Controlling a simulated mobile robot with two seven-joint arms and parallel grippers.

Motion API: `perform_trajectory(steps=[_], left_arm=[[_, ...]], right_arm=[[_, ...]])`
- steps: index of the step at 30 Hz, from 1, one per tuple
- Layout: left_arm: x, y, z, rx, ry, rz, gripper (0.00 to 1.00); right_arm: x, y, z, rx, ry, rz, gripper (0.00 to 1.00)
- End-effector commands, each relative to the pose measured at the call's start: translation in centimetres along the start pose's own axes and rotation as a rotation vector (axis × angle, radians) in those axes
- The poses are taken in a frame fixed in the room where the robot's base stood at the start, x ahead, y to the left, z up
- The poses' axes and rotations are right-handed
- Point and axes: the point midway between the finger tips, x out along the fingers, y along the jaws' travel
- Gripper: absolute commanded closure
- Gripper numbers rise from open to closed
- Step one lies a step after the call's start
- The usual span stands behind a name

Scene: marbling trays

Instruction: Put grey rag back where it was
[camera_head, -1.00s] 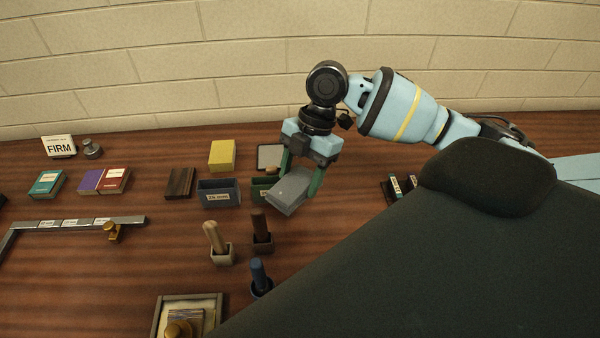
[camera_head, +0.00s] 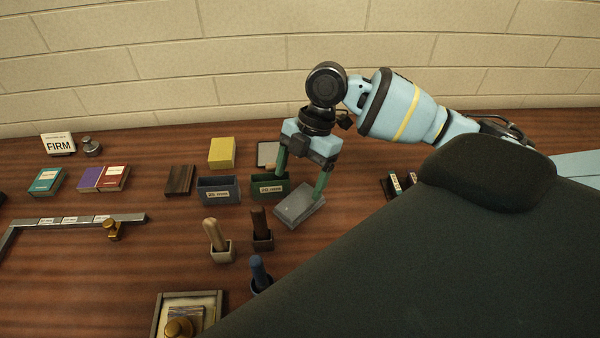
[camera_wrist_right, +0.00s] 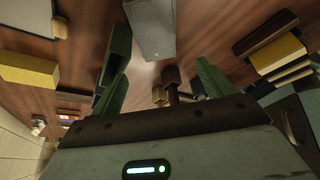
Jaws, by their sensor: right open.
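The grey rag (camera_head: 299,208) looks like a flat folded block and lies on the wooden table, just right of the green bin. It also shows at the top of the right wrist view (camera_wrist_right: 152,30). My right gripper (camera_head: 300,183) is open, its green fingers spread, just above and behind the rag. In the right wrist view the fingers (camera_wrist_right: 162,82) stand apart with nothing between them. Whether a fingertip still touches the rag I cannot tell. My left gripper is not in view.
The green bin (camera_head: 264,190) and blue bin (camera_head: 219,196) stand left of the rag. Upright tools in small holders, such as the dark brown one (camera_head: 261,238), stand in front-left. A yellow block (camera_head: 222,153) is behind. Table right of the rag is clear up to some small boxes (camera_head: 394,186).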

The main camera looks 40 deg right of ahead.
Motion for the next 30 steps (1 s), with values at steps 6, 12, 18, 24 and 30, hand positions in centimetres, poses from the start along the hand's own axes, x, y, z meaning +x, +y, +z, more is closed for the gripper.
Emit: perform_trajectory(steps=[6, 12, 18, 24, 30], left_arm=[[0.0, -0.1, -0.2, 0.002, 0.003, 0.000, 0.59], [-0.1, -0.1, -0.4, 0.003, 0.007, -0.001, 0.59], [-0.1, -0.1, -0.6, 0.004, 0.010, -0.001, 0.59], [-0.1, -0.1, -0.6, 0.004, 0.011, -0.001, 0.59], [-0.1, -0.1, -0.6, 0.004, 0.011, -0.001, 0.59]], right_arm=[[-2.9, 0.1, -0.4, 0.001, -0.001, 0.004, 0.20], [-7.2, 0.1, -0.4, 0.001, -0.001, 0.005, 0.20], [-10.7, 0.1, -0.4, 0.001, 0.000, 0.003, 0.20], [-12.6, 0.1, -0.4, 0.001, 0.001, 0.001, 0.20], [-12.9, 0.0, -0.3, 0.001, 0.001, -0.001, 0.20]])
